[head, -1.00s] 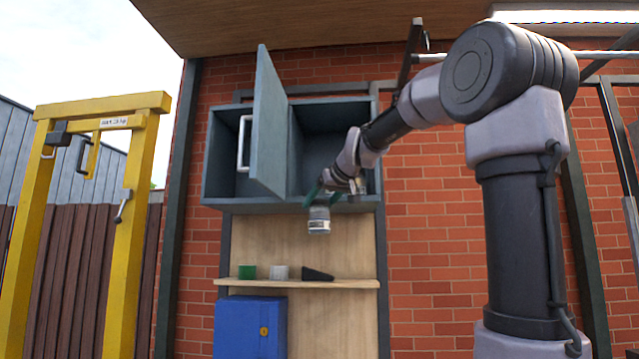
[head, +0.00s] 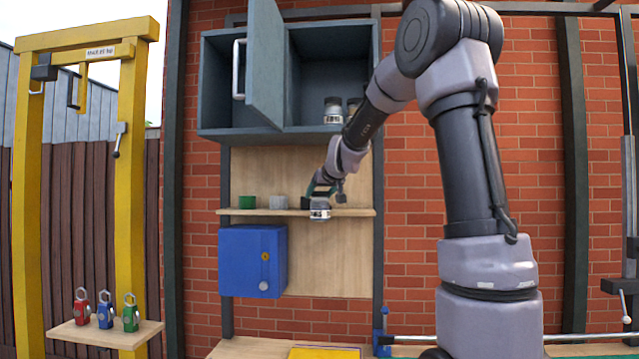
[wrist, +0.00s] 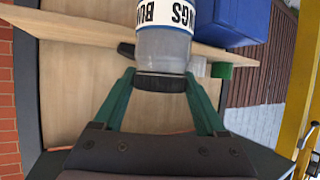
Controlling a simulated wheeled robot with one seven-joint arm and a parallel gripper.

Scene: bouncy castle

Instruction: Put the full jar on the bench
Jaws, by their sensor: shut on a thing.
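A jar (head: 320,209) with a dark lid and a white label hangs in my gripper (head: 319,190), in front of the small shelf. In the wrist view the jar (wrist: 164,45) sits between the green fingers of my gripper (wrist: 162,82), lid toward the palm; its label reads in part "BUNGS". How full it is I cannot tell. Two more jars, a left one (head: 333,110) and a right one (head: 354,106), stand in the open wall cabinet (head: 262,133); my arm partly hides the right one. The wooden bench (head: 245,348) shows at the bottom, below the jar.
The cabinet door (head: 265,60) stands open.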

